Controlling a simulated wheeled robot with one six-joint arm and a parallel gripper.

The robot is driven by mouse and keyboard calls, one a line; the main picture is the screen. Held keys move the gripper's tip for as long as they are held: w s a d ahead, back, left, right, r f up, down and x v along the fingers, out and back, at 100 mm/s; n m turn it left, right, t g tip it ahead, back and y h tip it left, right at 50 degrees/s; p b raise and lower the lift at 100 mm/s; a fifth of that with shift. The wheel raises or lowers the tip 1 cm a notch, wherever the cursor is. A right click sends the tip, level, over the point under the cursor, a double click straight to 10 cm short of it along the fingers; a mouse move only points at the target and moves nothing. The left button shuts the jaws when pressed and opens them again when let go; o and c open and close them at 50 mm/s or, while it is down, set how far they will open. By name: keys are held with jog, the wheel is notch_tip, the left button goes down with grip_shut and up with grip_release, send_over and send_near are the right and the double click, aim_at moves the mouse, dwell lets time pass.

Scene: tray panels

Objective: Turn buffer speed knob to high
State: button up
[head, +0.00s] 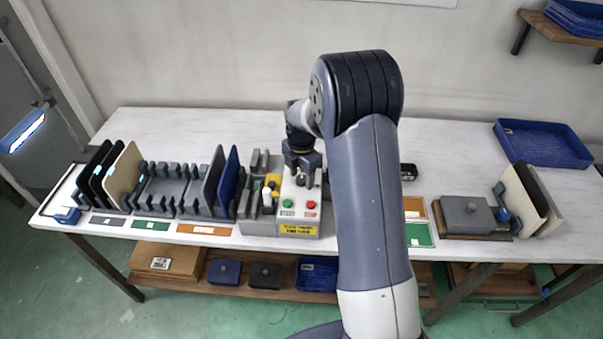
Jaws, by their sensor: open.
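A light-topped control box (298,228) stands near the front edge of the bench. It has a green button (287,203), a red button (311,205) and a yellow label on its front. My gripper (302,181) points down over the back part of the box top, behind the two buttons. It is open, but its fingertips are small and dark here. I cannot make out the speed knob; the gripper covers that part of the box. I cannot tell whether the fingers touch anything.
Left of the box are a grey fixture (255,205) with small white and yellow items, and slotted racks (178,195) holding upright panels. My arm blocks the bench to the right. A grey block (468,214) and a blue tray (543,145) stand farther right. The back left bench is clear.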

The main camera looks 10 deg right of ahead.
jog(key=c, duration=1)
jog(key=shift+o, duration=0.2)
jog(key=shift+f+m, duration=0.1)
jog(key=shift+m, duration=0.3)
jog(key=m+b, duration=0.2)
jog(key=m, duration=0.1)
jog(key=shift+m, duration=0.4)
jog(key=m+b, duration=0.1)
jog(key=m, duration=0.3)
jog(key=shift+m, duration=0.3)
jog(key=m+b, duration=0.1)
jog(key=m, duration=0.7)
jog(key=shift+m, duration=0.3)
